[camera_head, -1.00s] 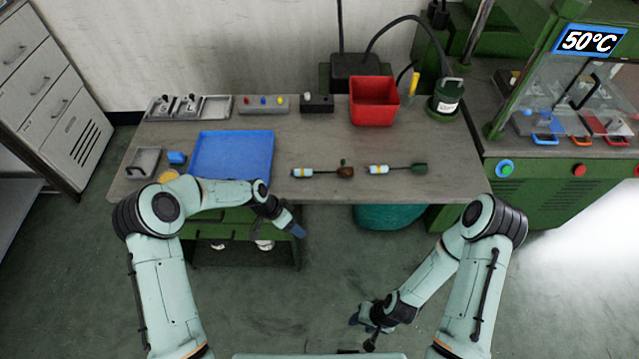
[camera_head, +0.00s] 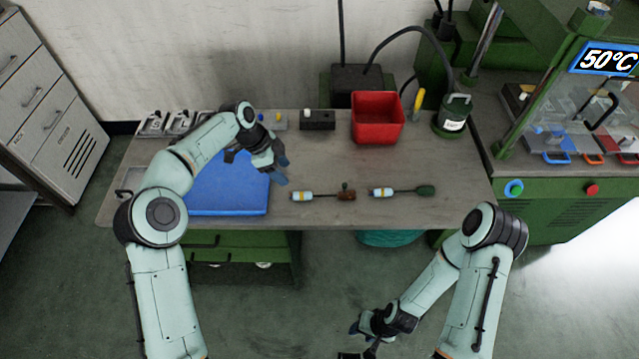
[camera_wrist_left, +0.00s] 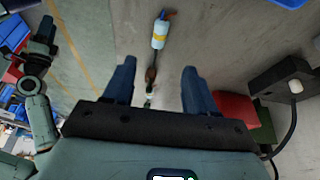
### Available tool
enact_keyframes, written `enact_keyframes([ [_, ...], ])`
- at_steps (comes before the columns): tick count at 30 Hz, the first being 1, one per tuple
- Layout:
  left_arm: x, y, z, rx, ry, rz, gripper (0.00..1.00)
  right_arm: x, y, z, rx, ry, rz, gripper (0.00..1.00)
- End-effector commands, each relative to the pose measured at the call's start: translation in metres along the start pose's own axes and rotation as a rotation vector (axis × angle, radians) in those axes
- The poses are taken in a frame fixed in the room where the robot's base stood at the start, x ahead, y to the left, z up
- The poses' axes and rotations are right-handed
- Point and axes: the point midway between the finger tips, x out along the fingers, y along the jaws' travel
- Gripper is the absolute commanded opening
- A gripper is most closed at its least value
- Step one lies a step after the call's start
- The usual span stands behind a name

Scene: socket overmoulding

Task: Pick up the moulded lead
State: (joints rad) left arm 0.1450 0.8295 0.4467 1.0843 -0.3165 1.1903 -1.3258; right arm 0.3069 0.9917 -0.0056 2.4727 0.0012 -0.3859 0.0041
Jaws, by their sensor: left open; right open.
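Two short leads lie on the grey workbench. The nearer-left lead (camera_head: 318,195) has a white-and-blue plug with a yellow band and a brown end with a small green piece. The other lead (camera_head: 402,191) has a similar plug and a dark green moulded end. My left gripper (camera_head: 281,172) is open and empty above the bench, just left of the brown-ended lead. In the left wrist view, a plug with a yellow band (camera_wrist_left: 159,34) and a brown part show beyond and between the open fingers. My right gripper (camera_head: 364,338) is open, low in front of the bench, away from both leads.
A blue tray (camera_head: 228,202) lies under my left arm. A red bin (camera_head: 377,118), a dark box (camera_head: 317,120) and a green pot (camera_head: 453,117) stand at the back. A green machine showing 50°C (camera_head: 608,59) is at right. The bench around the leads is clear.

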Motion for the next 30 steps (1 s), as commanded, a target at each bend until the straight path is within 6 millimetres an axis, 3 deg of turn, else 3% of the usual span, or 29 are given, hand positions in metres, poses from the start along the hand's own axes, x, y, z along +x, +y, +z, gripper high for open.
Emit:
enact_keyframes([
  [4, 0.006, 0.000, 0.000, 0.019, -0.002, 0.004, 0.57, 0.003, 0.002, 0.003, 0.001, -0.003, 0.001, 0.45],
  [13, 0.062, 0.001, -0.001, 0.018, -0.001, 0.005, 0.57, 0.009, 0.006, 0.007, 0.004, -0.010, 0.004, 0.45],
  [23, 0.085, 0.002, -0.002, 0.018, -0.002, 0.002, 0.57, 0.010, 0.006, 0.008, 0.004, -0.010, 0.004, 0.45],
  [30, 0.119, 0.006, -0.006, 0.017, -0.002, 0.004, 0.57, 0.011, 0.007, 0.009, 0.004, -0.011, 0.004, 0.45],
])
